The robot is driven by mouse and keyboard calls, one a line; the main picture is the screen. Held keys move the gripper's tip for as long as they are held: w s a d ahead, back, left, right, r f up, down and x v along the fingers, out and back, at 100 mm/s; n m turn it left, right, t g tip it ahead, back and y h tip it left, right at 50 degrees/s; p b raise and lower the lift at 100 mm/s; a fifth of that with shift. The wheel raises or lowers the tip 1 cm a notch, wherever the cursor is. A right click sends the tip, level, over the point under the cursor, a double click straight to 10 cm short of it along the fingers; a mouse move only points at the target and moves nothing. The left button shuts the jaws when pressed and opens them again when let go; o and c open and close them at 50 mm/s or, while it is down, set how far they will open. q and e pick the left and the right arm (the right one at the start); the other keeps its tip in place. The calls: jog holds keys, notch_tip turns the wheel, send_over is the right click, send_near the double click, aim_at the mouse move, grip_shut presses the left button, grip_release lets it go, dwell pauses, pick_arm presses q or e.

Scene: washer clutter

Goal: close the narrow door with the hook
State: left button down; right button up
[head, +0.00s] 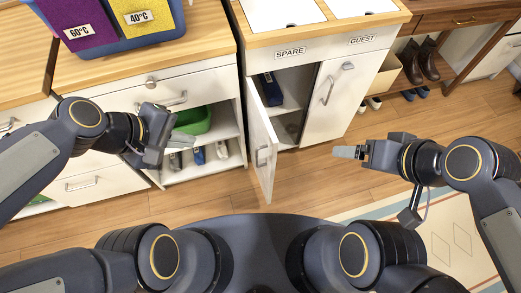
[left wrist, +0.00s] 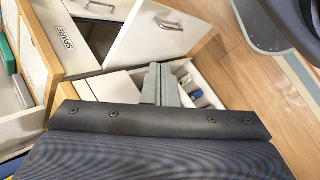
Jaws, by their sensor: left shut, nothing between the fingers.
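A narrow white door (head: 262,148) under the SPARE label (head: 290,52) stands open, swung out toward me, with a metal handle (head: 262,155) on it. The open door (left wrist: 150,40) also shows in the left wrist view, with the dark compartment behind it. A small metal fitting (head: 348,66), perhaps a hook, is at the top of the closed door (head: 338,98) under the GUEST label. My left gripper (head: 186,142) is shut and empty, left of the open door and apart from it. My right gripper (head: 348,152) is right of the door; its finger gap is unclear.
A dark blue item (head: 270,89) lies inside the open compartment. Boots (head: 420,62) stand on a rack at the back right. Bare wooden floor (head: 225,200) lies before the door.

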pick_arm(q)
jog(key=w+d+f+n+g+h+b, duration=0.1)
jog(key=w+d+f+n+b, duration=0.15)
jog(key=f+n, duration=0.35)
jog(key=w+d+f+n+h+b, duration=0.1)
jog(key=w+d+f+n+b, duration=0.15)
jog(key=f+n, duration=0.25)
jog(key=b, duration=0.4)
send_near(271, 145)
jog(key=a+f+x, duration=0.1)
jog(key=x, duration=0.4)
jog(key=shift+w+d, duration=0.2)
jog(key=shift+d, duration=0.55)
pick_arm(e)
notch_tip(271, 145, down, 10)
jog(key=shift+f, duration=0.2)
pick_arm(q)
jog(key=shift+d, duration=0.1)
